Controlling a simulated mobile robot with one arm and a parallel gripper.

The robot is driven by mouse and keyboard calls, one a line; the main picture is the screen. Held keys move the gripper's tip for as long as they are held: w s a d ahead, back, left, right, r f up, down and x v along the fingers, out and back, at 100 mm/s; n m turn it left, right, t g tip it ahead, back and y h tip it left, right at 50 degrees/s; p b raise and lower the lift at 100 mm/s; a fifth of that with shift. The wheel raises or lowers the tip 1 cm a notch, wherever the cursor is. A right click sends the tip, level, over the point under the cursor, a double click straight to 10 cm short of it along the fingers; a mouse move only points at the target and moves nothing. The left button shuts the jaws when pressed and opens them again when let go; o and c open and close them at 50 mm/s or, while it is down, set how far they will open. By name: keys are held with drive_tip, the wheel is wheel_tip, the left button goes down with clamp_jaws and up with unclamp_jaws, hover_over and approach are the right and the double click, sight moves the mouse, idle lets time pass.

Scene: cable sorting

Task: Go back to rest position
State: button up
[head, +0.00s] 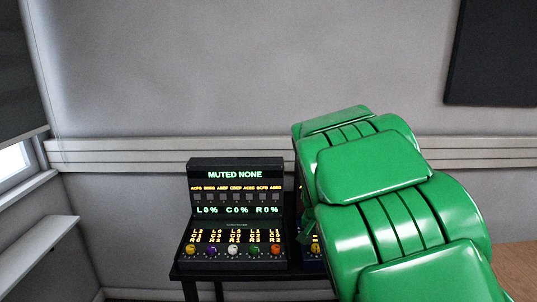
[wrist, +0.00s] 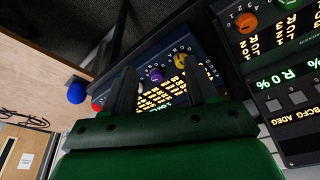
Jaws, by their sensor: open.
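My gripper (wrist: 163,92) is open and empty in the wrist view, its two dark fingers apart over a console panel with knobs and yellow lettering. I cannot tell whether the fingers touch the panel. In the head view my green arm reaches forward on the right and hides the gripper. A black mixing console (head: 237,222) stands left of my arm, its screen reading "MUTED NONE" and L0% C0% R0%. A second panel (head: 312,250) shows only as a sliver behind my arm.
The consoles stand on a dark table (head: 190,272). In the wrist view a blue ball-shaped thing (wrist: 76,93) and a red one (wrist: 97,104) are left of the fingers, and dark cables (wrist: 30,120) lie at far left. A window (head: 14,160) and sill are at left; a wooden surface (head: 517,265) is at lower right.

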drive_tip(key=s+a+r+n+g+y, duration=0.1)
drive_tip(key=s+a+r+g+y, duration=0.2)
drive_tip(key=s, duration=1.2)
drive_tip(key=s+a+r+n+g+y, duration=0.1)
drive_tip(key=s+a+r, duration=0.3)
drive_tip(key=s, duration=1.2)
drive_tip(key=s+d+f+n+h, duration=0.1)
drive_tip(key=s+d+n, duration=0.1)
drive_tip(key=s, duration=0.3)
drive_tip(key=s+d+n+h, duration=0.1)
drive_tip(key=s+d, duration=0.2)
drive_tip(key=s, duration=0.2)
drive_tip(key=shift+s+d+f+n+g+h, duration=0.15)
drive_tip(key=shift+d+f+n+g+h, duration=0.15)
drive_tip(key=shift+d+f+n, duration=0.1)
